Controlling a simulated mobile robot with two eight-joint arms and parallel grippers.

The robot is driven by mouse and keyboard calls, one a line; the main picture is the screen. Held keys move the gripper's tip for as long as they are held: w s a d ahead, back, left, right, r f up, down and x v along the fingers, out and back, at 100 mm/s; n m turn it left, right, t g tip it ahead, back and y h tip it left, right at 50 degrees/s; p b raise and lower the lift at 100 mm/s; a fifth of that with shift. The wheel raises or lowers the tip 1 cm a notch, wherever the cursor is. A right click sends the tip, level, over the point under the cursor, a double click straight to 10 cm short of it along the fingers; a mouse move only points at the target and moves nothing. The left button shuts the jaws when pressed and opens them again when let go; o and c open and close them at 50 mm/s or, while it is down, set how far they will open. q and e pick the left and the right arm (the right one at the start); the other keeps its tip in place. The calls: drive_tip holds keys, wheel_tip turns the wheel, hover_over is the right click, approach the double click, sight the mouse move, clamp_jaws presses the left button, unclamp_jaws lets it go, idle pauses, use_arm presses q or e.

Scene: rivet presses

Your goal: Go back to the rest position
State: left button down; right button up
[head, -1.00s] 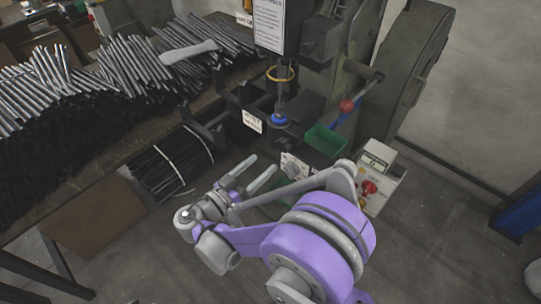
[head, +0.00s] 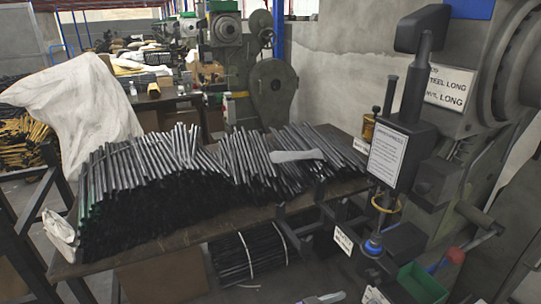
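In the head view only the pale grey fingertips of my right gripper (head: 322,299) show at the bottom edge, below the press. They look slightly apart, with nothing seen between them. The rest of that gripper and its arm is out of the picture. My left gripper is not in view.
A rivet press (head: 402,150) with a printed sign stands at the right. A green bin (head: 422,284) and a red-knobbed lever (head: 455,256) are near its base. A table holds piles of dark metal rods (head: 150,190). A bundle of rods (head: 248,254) lies below. Another press (head: 270,90) stands behind.

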drive_tip(key=s+d+f+n+g+y, duration=0.3)
drive_tip(key=s+d+f+n+y, duration=0.15)
drive_tip(key=s+y, duration=0.4)
drive_tip(key=s+a+f+n+t+y, duration=0.2)
drive_tip(key=s+a+n+y, duration=0.3)
drive_tip(key=s, duration=0.5)
use_arm(q)
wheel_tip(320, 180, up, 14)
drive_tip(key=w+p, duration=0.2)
drive_tip(key=p, duration=1)
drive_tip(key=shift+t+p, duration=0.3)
drive_tip(key=shift+p, duration=0.05)
use_arm(e)
wheel_tip(320, 180, up, 14)
drive_tip(key=w+a+y, duration=0.1)
drive_tip(key=w, duration=0.1)
drive_tip(key=shift+w+a+m, duration=0.15)
drive_tip(key=shift+w+m, duration=0.05)
drive_tip(key=shift+m, duration=0.25)
drive_tip(key=shift+s, duration=0.1)
drive_tip(key=shift+c, duration=0.2)
